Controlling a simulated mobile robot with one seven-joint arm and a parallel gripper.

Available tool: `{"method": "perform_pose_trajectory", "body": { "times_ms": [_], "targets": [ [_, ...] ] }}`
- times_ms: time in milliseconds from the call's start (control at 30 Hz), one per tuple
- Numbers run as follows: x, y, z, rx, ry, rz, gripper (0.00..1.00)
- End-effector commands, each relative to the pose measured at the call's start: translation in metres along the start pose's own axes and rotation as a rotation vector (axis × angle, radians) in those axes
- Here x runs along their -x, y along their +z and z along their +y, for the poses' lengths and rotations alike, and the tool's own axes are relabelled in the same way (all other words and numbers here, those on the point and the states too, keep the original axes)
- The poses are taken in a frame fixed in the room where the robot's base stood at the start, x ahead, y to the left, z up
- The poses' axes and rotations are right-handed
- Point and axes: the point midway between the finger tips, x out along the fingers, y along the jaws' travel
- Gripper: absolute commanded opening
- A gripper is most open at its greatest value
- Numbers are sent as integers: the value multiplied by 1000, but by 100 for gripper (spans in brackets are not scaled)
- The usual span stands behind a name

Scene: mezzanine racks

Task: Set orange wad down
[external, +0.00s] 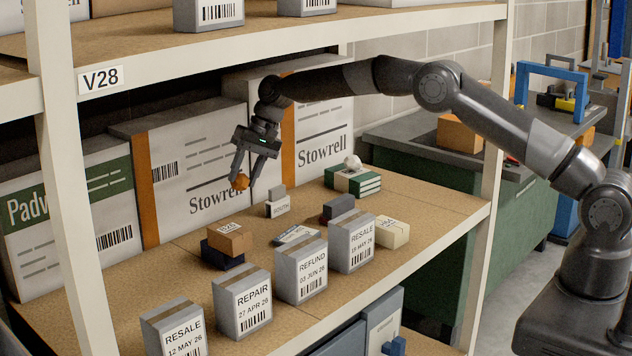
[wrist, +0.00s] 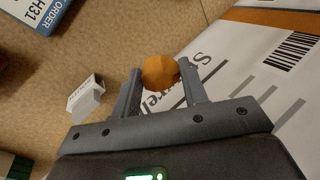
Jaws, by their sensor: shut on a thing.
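The orange wad (external: 240,182) is a small crumpled ball held between the two fingers of my gripper (external: 246,174). My gripper is shut on it and holds it in the air above the shelf board (external: 180,256), in front of the large Stowrell boxes. In the wrist view the wad (wrist: 160,71) sits between the fingertips of my gripper (wrist: 160,84), with the board and a Stowrell box behind it.
Large Stowrell boxes (external: 185,165) line the back. Labelled grey boxes (external: 240,299) stand along the front edge. Between them are a small brown box (external: 228,239), a small white-and-grey item (external: 276,204) and a green-and-white stack (external: 352,182) with a white ball (external: 352,162) on top. Bare board shows around them.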

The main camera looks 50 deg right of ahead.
Motion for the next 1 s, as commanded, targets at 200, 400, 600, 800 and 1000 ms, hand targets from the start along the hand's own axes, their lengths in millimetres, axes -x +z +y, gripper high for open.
{"method": "perform_pose_trajectory", "body": {
  "times_ms": [200, 400, 600, 800, 1000],
  "targets": [
    [39, -50, 80, -8, 1, 5, 18],
    [86, -88, 172, -15, 1, 9, 18],
    [131, -110, 264, -32, 1, 15, 18],
    [169, -116, 342, -48, 1, 23, 18],
    [200, -112, 405, -63, 1, 30, 18]
  ]
}}
